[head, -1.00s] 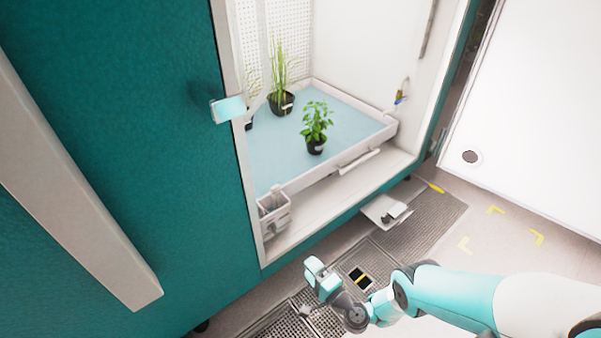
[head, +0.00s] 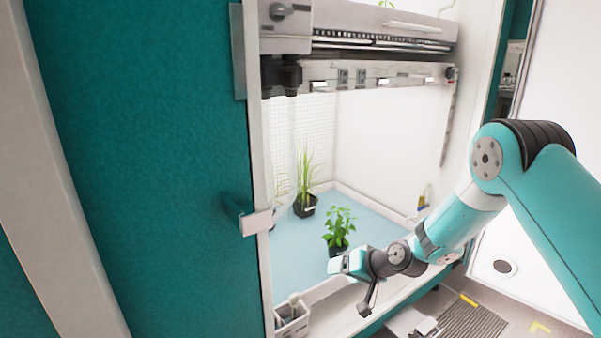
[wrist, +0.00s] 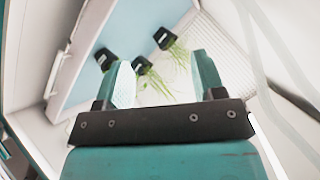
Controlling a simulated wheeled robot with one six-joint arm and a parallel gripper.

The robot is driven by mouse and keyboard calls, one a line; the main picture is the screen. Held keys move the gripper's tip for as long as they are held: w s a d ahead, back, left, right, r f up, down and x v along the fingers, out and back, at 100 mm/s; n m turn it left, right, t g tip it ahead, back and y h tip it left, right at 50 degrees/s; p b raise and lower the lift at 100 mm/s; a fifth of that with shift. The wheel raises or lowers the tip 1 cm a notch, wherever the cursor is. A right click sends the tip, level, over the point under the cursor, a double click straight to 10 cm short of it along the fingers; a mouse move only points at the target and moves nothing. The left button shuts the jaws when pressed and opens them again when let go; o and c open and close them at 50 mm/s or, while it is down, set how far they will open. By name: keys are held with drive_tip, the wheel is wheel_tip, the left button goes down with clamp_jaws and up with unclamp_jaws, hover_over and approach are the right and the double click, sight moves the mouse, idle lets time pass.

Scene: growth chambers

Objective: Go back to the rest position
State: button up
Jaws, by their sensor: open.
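My gripper (wrist: 160,85) is open in the wrist view, with nothing between its fingers. In the head view my gripper (head: 338,265) is at the front of the chamber opening, in front of the leafy potted plant (head: 339,230). The arm comes in from the right, with its elbow raised high. In the wrist view several potted plants show beyond the fingers, seen at a tilt. I cannot tell the exact gap between my gripper and the leafy plant.
A tall grassy plant (head: 305,183) stands on the blue tray (head: 293,262) inside the chamber. A small caddy (head: 292,317) is at the tray's front left. A lamp unit (head: 360,75) spans above.

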drive_tip(key=s+d+r+g+h, duration=0.1)
drive_tip(key=s+d+r+h, duration=0.2)
drive_tip(key=s+d+r, duration=0.45)
drive_tip(key=s+d+r+g+h, duration=0.2)
drive_tip(key=s+d+r, duration=0.25)
drive_tip(key=s, duration=0.55)
drive_tip(key=s+d+r+g+h, duration=0.1)
drive_tip(key=s+d+r+h, duration=0.2)
drive_tip(key=s+d+r, duration=0.4)
drive_tip(key=s+a+r+n+g+y+p, duration=0.1)
drive_tip(key=s+a+r+n+y, duration=0.2)
drive_tip(key=s+a, duration=0.4)
drive_tip(key=s+a+r+n+g+y+p, duration=0.1)
drive_tip(key=s+a+r+n+g, duration=0.1)
drive_tip(key=s+a+r+n, duration=0.35)
wheel_tip(320, 180, up, 24)
drive_tip(key=a+m+p, duration=0.2)
drive_tip(key=p, duration=2.3)
drive_tip(key=shift+a+f, duration=0.15)
drive_tip(key=shift+a, duration=0.15)
drive_tip(key=shift+w, duration=0.1)
drive_tip(key=shift+c, duration=0.2)
